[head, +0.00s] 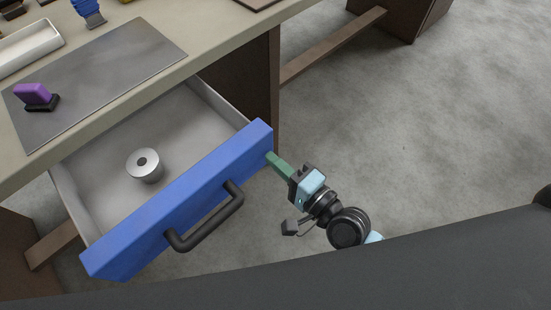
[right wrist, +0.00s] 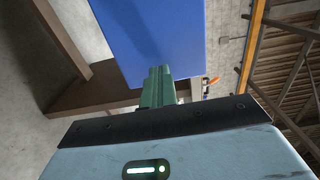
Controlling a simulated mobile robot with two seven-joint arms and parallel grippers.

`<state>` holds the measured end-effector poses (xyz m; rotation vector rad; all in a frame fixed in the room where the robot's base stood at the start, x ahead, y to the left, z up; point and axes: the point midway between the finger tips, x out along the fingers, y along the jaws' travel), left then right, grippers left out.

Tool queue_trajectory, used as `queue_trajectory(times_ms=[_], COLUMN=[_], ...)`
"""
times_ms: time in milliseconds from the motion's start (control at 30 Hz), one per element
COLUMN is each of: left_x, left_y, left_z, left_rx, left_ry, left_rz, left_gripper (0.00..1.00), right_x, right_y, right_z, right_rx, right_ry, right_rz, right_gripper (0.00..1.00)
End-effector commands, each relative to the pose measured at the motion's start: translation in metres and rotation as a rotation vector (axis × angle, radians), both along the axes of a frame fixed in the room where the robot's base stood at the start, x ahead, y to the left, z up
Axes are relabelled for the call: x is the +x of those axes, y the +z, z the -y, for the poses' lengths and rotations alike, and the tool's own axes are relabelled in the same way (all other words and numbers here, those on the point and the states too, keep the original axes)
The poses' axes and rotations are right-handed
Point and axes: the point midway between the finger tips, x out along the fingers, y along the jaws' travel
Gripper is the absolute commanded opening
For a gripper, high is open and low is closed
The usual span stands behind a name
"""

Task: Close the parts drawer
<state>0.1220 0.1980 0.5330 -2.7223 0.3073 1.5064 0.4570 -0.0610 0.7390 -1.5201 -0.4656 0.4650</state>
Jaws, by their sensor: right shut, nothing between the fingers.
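The parts drawer stands pulled out from under the bench, with a blue front (head: 180,205) and a dark bar handle (head: 208,222). My left gripper is not in view.
The bench top (head: 205,40) carries a grey mat (head: 110,75) with a purple object (head: 34,95) on it, a white tray (head: 28,48) and a blue item (head: 88,10). A brown wooden rail (head: 335,45) runs low behind. The floor (head: 430,130) to the right is clear.

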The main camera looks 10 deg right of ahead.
Motion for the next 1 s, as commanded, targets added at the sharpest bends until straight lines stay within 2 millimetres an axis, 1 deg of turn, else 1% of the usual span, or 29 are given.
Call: queue_trajectory(times_ms=[133, 467, 633, 767, 867, 1000], left_x=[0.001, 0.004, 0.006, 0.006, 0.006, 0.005], left_y=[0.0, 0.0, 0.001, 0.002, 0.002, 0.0], left_z=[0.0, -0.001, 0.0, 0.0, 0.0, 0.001], left_rx=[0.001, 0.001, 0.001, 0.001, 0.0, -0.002], left_ry=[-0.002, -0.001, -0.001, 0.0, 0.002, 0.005], left_rz=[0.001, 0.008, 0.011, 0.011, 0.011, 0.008], left_gripper=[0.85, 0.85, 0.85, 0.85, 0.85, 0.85], right_x=[0.004, 0.004, 0.012, 0.027, 0.044, 0.072], right_y=[-0.001, 0.0, 0.001, 0.002, 0.002, 0.001], right_z=[-0.003, -0.003, -0.008, -0.018, -0.03, -0.049], right_rx=[-0.002, -0.001, 0.001, 0.003, 0.003, 0.003], right_ry=[0.001, 0.0, 0.0, -0.001, 0.0, 0.0], right_rz=[-0.001, -0.001, 0.002, 0.002, 0.003, 0.002], right_gripper=[0.0, 0.0, 0.0, 0.0, 0.0, 0.0])
